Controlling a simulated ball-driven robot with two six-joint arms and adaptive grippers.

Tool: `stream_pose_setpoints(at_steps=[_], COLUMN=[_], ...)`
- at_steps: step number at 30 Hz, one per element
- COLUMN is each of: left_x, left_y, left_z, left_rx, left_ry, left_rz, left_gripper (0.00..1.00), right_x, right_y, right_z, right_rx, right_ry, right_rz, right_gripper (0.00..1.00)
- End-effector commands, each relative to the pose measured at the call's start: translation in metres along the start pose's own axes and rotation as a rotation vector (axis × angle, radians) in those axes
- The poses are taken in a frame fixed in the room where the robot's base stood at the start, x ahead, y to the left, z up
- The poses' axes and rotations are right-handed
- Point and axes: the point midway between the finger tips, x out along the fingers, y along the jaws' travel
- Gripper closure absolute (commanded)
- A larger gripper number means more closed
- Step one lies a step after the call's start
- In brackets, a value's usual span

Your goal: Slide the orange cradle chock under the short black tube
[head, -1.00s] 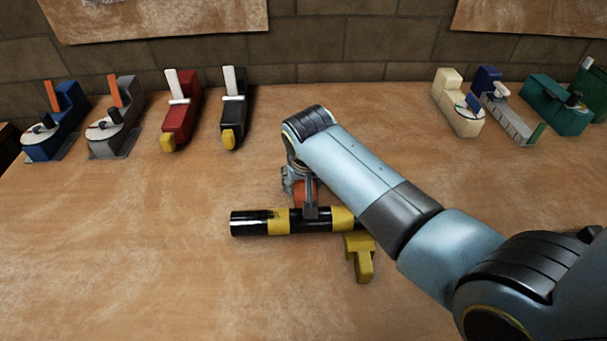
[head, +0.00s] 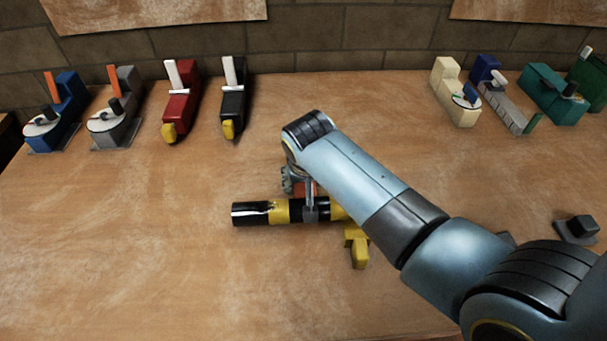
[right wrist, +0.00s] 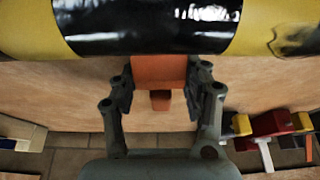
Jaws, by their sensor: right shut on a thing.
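The short black tube (head: 282,211) with yellow bands lies across the bench in the head view; its right end is hidden behind my arm. It also crosses the top of the right wrist view (right wrist: 150,25). My right gripper (head: 308,200) is at the tube's far side, one finger overlapping the tube in the picture. It is shut on the orange cradle chock (right wrist: 159,70), which sits between the fingers and meets the tube's edge in the right wrist view. I cannot tell how far under the tube it reaches. The left gripper is not in view.
A yellow support (head: 357,245) stands at the tube's right part. Blue, grey, red (head: 181,100) and black (head: 234,98) devices stand at the back left. Cream (head: 452,92), grey and green ones stand at the back right. The bench's left and front are clear.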

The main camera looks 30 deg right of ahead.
Motion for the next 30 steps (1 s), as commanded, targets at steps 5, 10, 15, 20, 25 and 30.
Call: stream_pose_setpoints(at_steps=[5,10,15,20,25,30], left_x=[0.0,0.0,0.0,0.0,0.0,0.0], left_y=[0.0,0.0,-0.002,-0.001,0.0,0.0], left_z=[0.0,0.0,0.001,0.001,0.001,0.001], left_rx=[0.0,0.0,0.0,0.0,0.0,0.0], left_ry=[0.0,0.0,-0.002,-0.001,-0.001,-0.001], left_rz=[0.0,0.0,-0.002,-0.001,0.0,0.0], left_gripper=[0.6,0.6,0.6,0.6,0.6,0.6], right_x=[0.0,0.0,-0.001,-0.015,-0.045,-0.068], right_y=[0.0,0.0,0.0,-0.001,-0.001,-0.001], right_z=[0.0,0.0,0.0,0.001,0.0,0.0], right_rx=[0.0,0.0,0.0,0.002,0.003,0.002], right_ry=[0.001,0.0,0.001,0.001,0.001,0.001], right_rz=[0.0,0.0,0.0,-0.002,-0.003,-0.001], right_gripper=[0.35,0.26,0.26,0.26,0.26,0.26])
